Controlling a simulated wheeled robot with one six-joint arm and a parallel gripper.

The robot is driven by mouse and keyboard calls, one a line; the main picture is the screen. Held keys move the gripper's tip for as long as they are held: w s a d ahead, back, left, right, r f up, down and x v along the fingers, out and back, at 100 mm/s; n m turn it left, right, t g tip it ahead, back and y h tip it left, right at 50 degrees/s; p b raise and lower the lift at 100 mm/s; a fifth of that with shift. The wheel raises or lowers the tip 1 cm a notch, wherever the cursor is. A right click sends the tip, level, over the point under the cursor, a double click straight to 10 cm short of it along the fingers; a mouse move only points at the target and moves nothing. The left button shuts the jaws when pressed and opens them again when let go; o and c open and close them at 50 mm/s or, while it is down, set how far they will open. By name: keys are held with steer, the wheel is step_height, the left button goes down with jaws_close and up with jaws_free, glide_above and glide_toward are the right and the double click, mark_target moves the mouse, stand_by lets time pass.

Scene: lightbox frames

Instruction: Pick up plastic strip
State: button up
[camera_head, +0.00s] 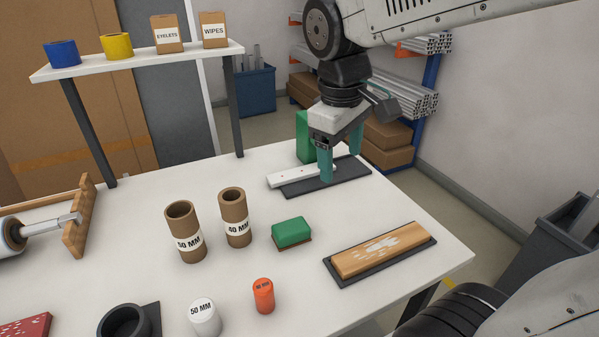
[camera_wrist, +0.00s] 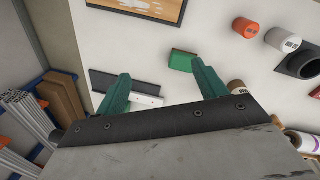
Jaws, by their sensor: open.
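A white plastic strip (camera_head: 284,180) with small dark dots lies at the far part of the table, along the back-left side of a dark flat tray (camera_head: 300,189). In the wrist view the strip (camera_wrist: 148,101) and tray (camera_wrist: 140,85) show between and behind my teal fingers. My gripper (camera_head: 342,165) is open and empty over the tray, with its fingers pointing down; it also shows in the wrist view (camera_wrist: 160,82). One finger hides part of the tray and perhaps the strip's right end. I cannot tell the exact height of the fingertips above the tray.
A green upright block (camera_head: 303,138) stands just behind the strip. A green-topped block (camera_head: 292,232), two cardboard tubes (camera_head: 184,233) (camera_head: 235,218) and a wooden board on a dark tray (camera_head: 382,250) stand nearer. A raised shelf (camera_head: 140,62) is at left. Table between them is clear.

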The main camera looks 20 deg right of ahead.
steer(key=w+f+n+h, duration=0.1)
steer(key=w+n, duration=0.2)
steer(key=w, duration=0.6)
steer(key=n+h, duration=0.2)
steer(key=n, duration=0.8)
glide_toward(273, 178)
steer(key=shift+g, duration=0.3)
steer(key=x, duration=0.8)
steer(key=shift+w+f, duration=0.1)
steer(key=shift+w, duration=0.05)
steer(key=c, duration=1.2)
